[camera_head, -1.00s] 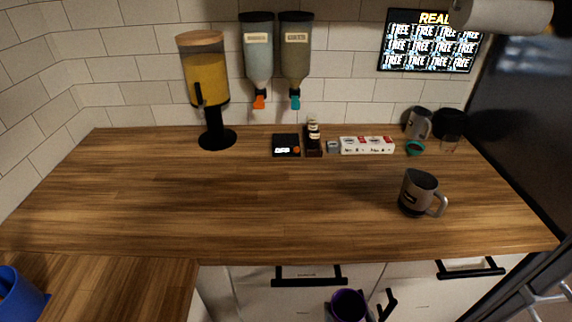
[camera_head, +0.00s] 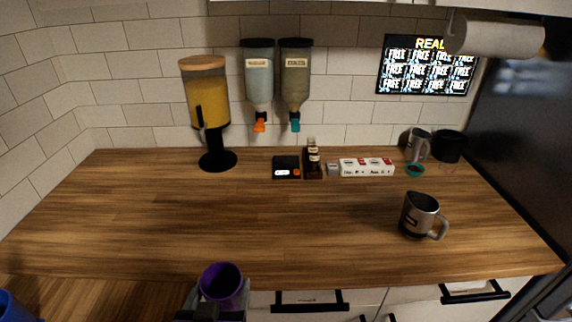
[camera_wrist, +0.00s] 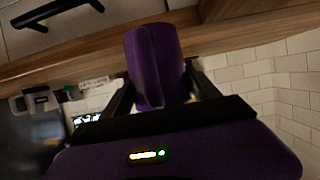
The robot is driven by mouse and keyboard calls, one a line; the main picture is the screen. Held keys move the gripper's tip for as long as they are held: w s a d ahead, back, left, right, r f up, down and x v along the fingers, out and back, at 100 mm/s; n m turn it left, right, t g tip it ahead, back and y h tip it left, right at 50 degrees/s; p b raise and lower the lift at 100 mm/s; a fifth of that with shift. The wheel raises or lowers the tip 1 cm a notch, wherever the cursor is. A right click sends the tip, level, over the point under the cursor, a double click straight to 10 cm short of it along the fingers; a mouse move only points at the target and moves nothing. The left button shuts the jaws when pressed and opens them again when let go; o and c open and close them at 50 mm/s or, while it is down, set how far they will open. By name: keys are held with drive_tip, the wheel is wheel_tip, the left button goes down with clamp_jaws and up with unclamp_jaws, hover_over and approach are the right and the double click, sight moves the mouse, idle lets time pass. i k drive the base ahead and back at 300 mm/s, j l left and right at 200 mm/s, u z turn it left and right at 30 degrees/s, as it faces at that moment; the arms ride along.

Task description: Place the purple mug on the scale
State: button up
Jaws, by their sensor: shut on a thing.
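The purple mug (camera_head: 221,283) is upright at the bottom of the head view, in front of the counter's front edge. My gripper (camera_head: 212,306) is shut on it; the mug hides most of the fingers. In the wrist view the mug (camera_wrist: 156,66) sits between my two dark fingers (camera_wrist: 160,92). The scale (camera_head: 287,168) is a small flat black device with a lit display and an orange button. It lies at the back middle of the wooden counter, with nothing on its top, well beyond my gripper.
A wooden rack with small bottles (camera_head: 313,160) stands right beside the scale, then a white box (camera_head: 366,167). A steel pitcher (camera_head: 420,216) stands at the right. A juice dispenser (camera_head: 207,110) stands left of the scale; two hoppers (camera_head: 277,75) hang above. The counter's middle (camera_head: 260,220) is clear.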

sight(290, 164)
drive_tip(key=i, duration=1.5)
